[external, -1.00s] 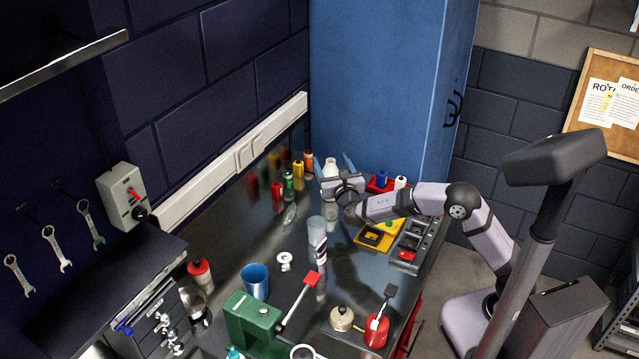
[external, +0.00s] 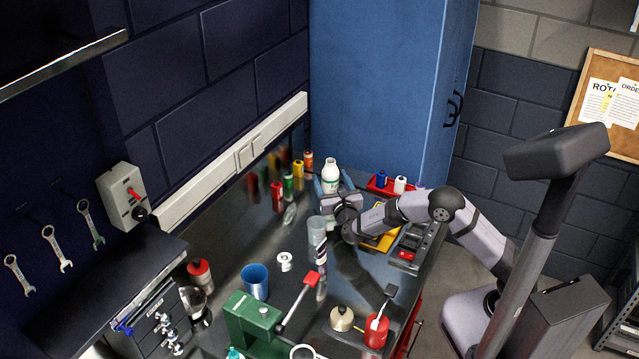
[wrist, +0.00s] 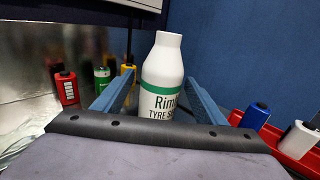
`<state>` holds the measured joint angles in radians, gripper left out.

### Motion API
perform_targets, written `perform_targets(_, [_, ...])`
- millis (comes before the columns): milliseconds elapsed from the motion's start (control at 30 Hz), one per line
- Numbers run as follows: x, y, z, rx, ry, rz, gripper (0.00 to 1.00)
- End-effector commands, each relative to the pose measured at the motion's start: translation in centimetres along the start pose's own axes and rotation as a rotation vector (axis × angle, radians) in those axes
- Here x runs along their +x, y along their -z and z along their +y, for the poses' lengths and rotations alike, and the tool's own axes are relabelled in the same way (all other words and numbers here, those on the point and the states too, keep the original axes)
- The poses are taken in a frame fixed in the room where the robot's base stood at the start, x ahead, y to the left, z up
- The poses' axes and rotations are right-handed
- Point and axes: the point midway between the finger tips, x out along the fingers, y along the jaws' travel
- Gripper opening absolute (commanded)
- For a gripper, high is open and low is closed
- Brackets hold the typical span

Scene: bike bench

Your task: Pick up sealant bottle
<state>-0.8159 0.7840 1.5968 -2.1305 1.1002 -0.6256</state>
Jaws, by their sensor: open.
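The sealant bottle (external: 330,174) is white with a green band and stands upright at the back of the bench in the external view. In the wrist view the bottle (wrist: 162,80) stands between the two blue fingers, its label partly reading "Rim" and "TYRE". My gripper (external: 329,184) is open, with one finger on each side of the bottle. In the wrist view my gripper (wrist: 160,95) shows a gap on the left of the bottle; the right finger looks closer to it. The bottle's base is hidden behind the gripper body.
Small red, green, yellow and orange bottles (external: 298,169) line the bench left of the sealant bottle. A red tray (external: 377,190) with blue and white bottles lies to the right. The blue cabinet (external: 385,90) rises behind.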

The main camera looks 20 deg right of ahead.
Motion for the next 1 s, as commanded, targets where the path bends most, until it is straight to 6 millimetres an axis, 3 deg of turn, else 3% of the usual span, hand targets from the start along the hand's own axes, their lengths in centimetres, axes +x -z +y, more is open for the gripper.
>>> perform_targets(100, [2.0, -0.4, -0.2, 0.001, 0.004, -0.003, 0.66])
perform_targets(300, [3.9, -0.3, -0.1, 0.001, 0.002, -0.002, 0.66])
perform_targets(633, [4.3, -0.2, -0.1, 0.001, 0.001, -0.002, 0.66])
perform_targets(667, [4.3, -0.2, -0.1, 0.001, 0.001, -0.002, 0.63])
perform_targets(867, [4.3, -0.2, -0.1, 0.001, 0.001, -0.002, 0.16])
perform_targets(1000, [4.3, -0.4, -0.1, 0.002, 0.001, -0.004, 0.16])
